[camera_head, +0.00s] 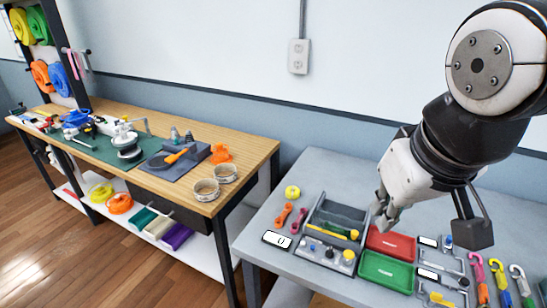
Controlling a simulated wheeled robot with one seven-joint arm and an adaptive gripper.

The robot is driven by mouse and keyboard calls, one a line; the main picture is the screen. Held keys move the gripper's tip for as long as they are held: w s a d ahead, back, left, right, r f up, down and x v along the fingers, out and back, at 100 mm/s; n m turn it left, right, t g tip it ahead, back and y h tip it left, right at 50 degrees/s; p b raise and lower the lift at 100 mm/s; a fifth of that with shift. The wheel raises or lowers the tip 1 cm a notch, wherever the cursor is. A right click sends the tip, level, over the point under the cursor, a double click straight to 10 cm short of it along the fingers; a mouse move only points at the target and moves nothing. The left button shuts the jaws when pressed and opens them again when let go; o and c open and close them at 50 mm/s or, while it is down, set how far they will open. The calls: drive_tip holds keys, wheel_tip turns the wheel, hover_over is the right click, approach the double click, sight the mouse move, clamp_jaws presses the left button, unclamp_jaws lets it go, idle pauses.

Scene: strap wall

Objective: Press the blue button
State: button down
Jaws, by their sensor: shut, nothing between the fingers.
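A small blue round piece (447,241), which may be the blue button, stands at the right of the grey table, beside a white-labelled plate. The grey organiser (325,252) in the middle of the table has small dark knobs and a yellow knob along its front; I cannot tell whether one of them is blue. My gripper (379,225) is shut and empty, pointing down above the table between the organiser and the red tray (391,242). It is left of the blue piece, apart from it. My arm hides part of the table's back right.
A green tray (386,271) lies in front of the red tray. Coloured hooks (497,272) stand at the right. A wooden workbench (240,150) with tools stands further left.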

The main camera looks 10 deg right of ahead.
drive_tip(key=w+f+n+g+h+b, duration=0.4)
drive_tip(key=w+f+b, duration=0.2)
drive_tip(key=w+f, duration=0.8)
drive_tip(key=n+h+b, duration=0.4)
drive_tip(key=n+h, duration=0.1)
hover_over(313, 247)
wheel_tip(313, 247, down, 12)
drive_tip(key=shift+s+f+p, duration=0.2)
drive_tip(key=shift+s+p, duration=0.05)
drive_tip(key=shift+p, duration=0.05)
drive_tip(key=shift+f+b, duration=3.05)
drive_tip(key=shift+f, duration=1.35)
drive_tip(key=shift+f, duration=0.4)
